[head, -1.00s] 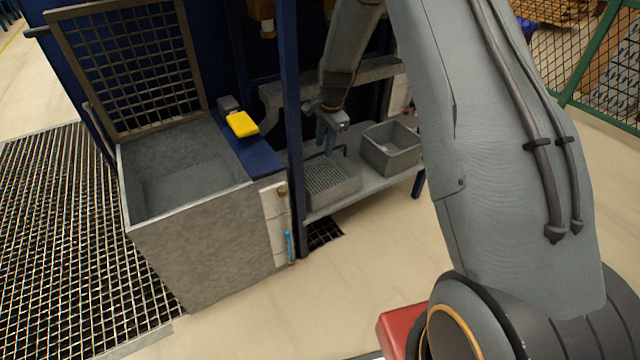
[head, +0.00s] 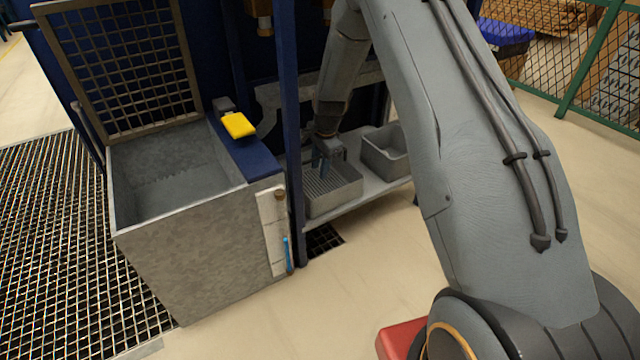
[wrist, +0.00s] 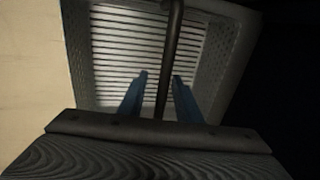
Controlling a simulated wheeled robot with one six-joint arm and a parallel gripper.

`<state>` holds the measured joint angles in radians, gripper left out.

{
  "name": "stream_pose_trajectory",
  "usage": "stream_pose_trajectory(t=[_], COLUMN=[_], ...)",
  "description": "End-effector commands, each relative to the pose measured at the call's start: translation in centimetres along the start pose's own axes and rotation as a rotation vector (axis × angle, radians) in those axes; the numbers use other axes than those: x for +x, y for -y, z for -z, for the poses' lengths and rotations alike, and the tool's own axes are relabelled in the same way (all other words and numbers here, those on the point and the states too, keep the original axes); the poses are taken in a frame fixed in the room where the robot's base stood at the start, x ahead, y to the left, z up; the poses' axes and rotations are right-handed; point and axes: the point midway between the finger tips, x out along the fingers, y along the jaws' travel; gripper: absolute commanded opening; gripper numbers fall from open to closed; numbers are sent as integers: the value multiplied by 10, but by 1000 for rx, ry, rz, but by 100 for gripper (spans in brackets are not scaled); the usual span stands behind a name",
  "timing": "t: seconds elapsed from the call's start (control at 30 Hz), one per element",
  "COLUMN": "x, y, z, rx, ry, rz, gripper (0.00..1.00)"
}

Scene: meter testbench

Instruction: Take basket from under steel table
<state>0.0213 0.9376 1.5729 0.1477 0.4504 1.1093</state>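The basket (head: 335,198) is a grey tray with a slatted bottom. It sits on the low grey shelf (head: 372,197) of the blue-framed steel table. In the wrist view the basket (wrist: 125,45) fills the upper middle. Its dark rod handle (wrist: 168,55) runs between my two blue fingers. My gripper (head: 320,162) is over the basket, near its back. In the wrist view my gripper (wrist: 160,76) is open, with a gap between each finger and the handle. I cannot tell how far above the handle the fingertips are.
A plain grey bin (head: 385,155) stands right of the basket. A blue post (head: 290,130) rises just left of it. A large grey tank (head: 190,250) with a raised grid lid (head: 120,70) stands at left. The floor in front is clear.

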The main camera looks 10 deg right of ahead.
Motion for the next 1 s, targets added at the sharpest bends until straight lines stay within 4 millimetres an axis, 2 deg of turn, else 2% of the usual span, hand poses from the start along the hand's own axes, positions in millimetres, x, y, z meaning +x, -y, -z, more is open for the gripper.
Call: stream_pose_trajectory(t=[0.1,0.13,0.3,0.73,0.87,1.0], x=[-1,-1,-2,-6,-23,-50], y=[0,0,0,2,5,10], z=[0,0,0,0,0,0], rx=[0,0,0,0,0,-1], ry=[0,0,0,-1,-2,-2], rz=[1,1,1,3,5,5], gripper=[31,28,0,0,0,0])
